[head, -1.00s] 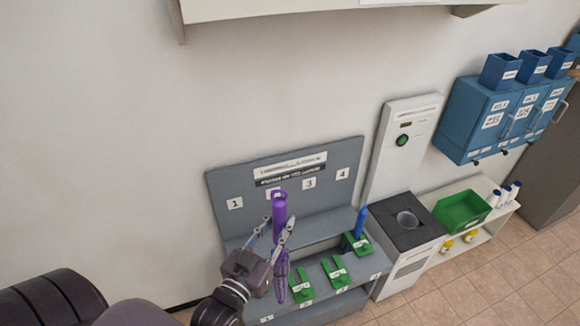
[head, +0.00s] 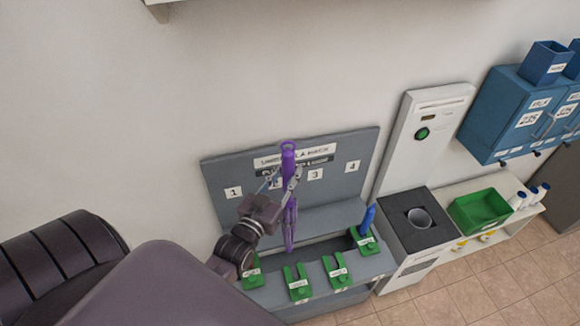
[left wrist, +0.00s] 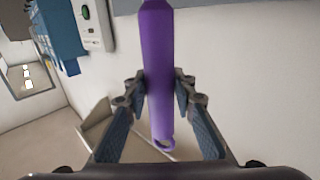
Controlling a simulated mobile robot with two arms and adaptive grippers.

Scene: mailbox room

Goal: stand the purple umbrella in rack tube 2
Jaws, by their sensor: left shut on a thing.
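The purple umbrella (head: 289,220) is upright in my left gripper (head: 284,181), which is shut on its upper part. In the left wrist view, the umbrella (left wrist: 157,50) passes between both fingers of the gripper (left wrist: 158,88). In the head view, its lower end shows in front of the rack's dark trough, above and behind the green holders; its exact depth is hard to tell. The grey umbrella rack (head: 222,175) has number plates 1, 3 and 4 showing; plate 2 is mostly hidden behind the umbrella and gripper. The second green holder (head: 298,284) looks empty. My right gripper is out of view.
A blue umbrella (head: 368,218) stands at the right-end holder. The third green holder (head: 336,272) looks empty. Right of the rack are a white-and-grey bin unit (head: 415,235), a green crate (head: 480,210) on a shelf and blue cabinets (head: 520,115).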

